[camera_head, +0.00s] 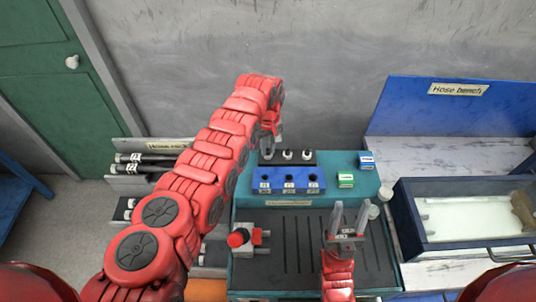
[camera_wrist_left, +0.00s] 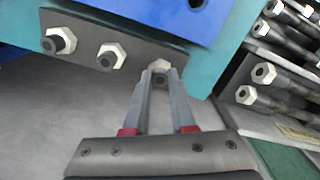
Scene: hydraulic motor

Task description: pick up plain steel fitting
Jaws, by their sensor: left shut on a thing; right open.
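Three pale hex-headed steel fittings stand in a row on a black strip behind the blue block in the head view. My left gripper (camera_head: 270,148) is shut on the leftmost one, partly hidden by it. In the left wrist view my left gripper (camera_wrist_left: 159,88) has its fingertips closed on this steel fitting (camera_wrist_left: 160,66), still at the strip's end; I cannot tell whether it is lifted. The middle fitting (camera_head: 288,155) and the right one (camera_head: 306,156) are free on the strip. My right gripper (camera_head: 350,213) is open and empty above the dark grooved bench top.
A blue block (camera_head: 290,186) with several holes stands in front of the strip. A red-knobbed valve (camera_head: 240,240) is at front left. A hose rack (camera_head: 160,147) is left, a glass-topped tray (camera_head: 406,218) right.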

